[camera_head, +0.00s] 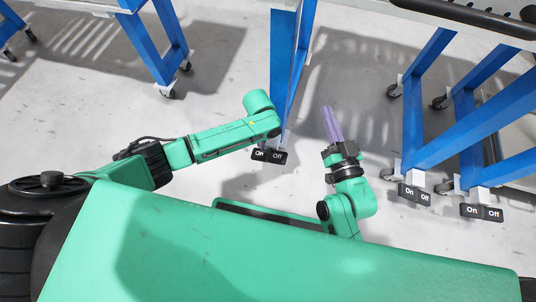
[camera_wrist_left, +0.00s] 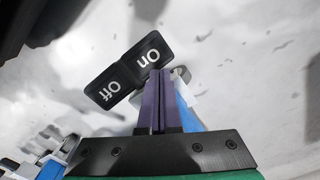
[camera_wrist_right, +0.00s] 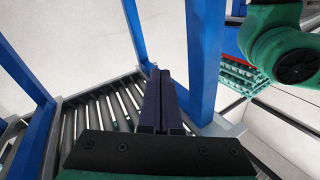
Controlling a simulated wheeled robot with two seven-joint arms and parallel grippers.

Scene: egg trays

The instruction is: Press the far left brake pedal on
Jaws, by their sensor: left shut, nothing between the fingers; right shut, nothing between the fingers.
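The far left brake pedal (camera_head: 279,157) is black, with white On and Off halves, at the foot of a blue cart leg in the head view. It also shows in the left wrist view (camera_wrist_left: 110,89), On half nearer the fingers. My left gripper (camera_wrist_left: 160,72) is shut and empty, its purple fingertips overlapping the edge of the On half; I cannot tell whether they touch. In the head view my left forearm mostly hides this gripper. My right gripper (camera_head: 328,109) is shut and empty, held out to the right of the pedal; it also shows in the right wrist view (camera_wrist_right: 160,71).
Two more On/Off pedals (camera_head: 414,194) (camera_head: 481,211) sit by the cart legs at the right. Blue legs (camera_head: 290,60) stand just beyond my arms. The right wrist view shows a roller conveyor (camera_wrist_right: 92,112) and a green egg tray (camera_wrist_right: 238,76). Grey floor lies between the carts.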

